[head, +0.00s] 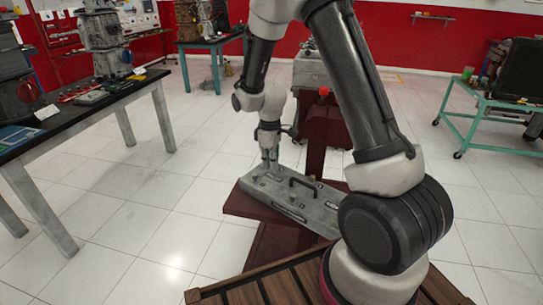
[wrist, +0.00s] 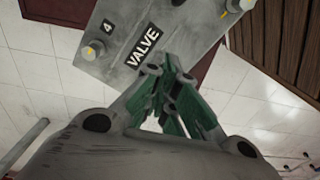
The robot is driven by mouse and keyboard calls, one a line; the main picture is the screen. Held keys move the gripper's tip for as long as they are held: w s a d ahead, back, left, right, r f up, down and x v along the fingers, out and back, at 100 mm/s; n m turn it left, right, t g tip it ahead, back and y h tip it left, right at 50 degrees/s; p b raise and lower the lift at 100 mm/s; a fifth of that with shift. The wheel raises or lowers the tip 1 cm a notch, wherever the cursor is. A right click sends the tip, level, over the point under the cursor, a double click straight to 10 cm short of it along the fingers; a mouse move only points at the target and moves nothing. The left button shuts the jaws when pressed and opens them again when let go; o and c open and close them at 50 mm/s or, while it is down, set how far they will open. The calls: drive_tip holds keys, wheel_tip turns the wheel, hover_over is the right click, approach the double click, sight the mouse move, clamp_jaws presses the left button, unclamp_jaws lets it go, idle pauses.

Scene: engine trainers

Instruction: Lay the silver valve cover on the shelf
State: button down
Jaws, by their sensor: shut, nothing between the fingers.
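The silver valve cover (head: 262,188) is a long flat grey piece with a black handle. It lies on the dark red shelf (head: 237,204), which shows past its left end. In the wrist view, the cover (wrist: 115,60) fills the upper middle, with a "VALVE" label, a "4" tag and bolts. My gripper (head: 270,167) is over the cover's far left end. Its green fingers (wrist: 165,80) are shut together with nothing between them, near the cover's edge in the wrist view. Whether the fingertips touch the cover cannot be told.
A dark-topped workbench (head: 75,112) with parts stands at left. A teal table (head: 212,42) is at the back and a green-framed cart (head: 490,105) at right. A slatted wooden surface (head: 265,291) is in front. The tiled floor at left is clear.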

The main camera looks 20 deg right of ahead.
sight(281, 184)
wheel_tip(281, 184, down, 4)
drive_tip(key=shift+s+d+f, duration=0.15)
drive_tip(key=shift+s+d, duration=0.35)
drive_tip(key=shift+d, duration=0.1)
drive_tip(key=shift+s+d+f, duration=0.15)
drive_tip(key=shift+s+d, duration=0.35)
drive_tip(key=shift+d, duration=0.1)
drive_tip(key=shift+s+d, duration=0.3)
drive_tip(key=shift+d, duration=0.05)
drive_tip(key=shift+s+d, duration=1)
drive_tip(key=shift+d, duration=0.2)
wheel_tip(281, 184, up, 12)
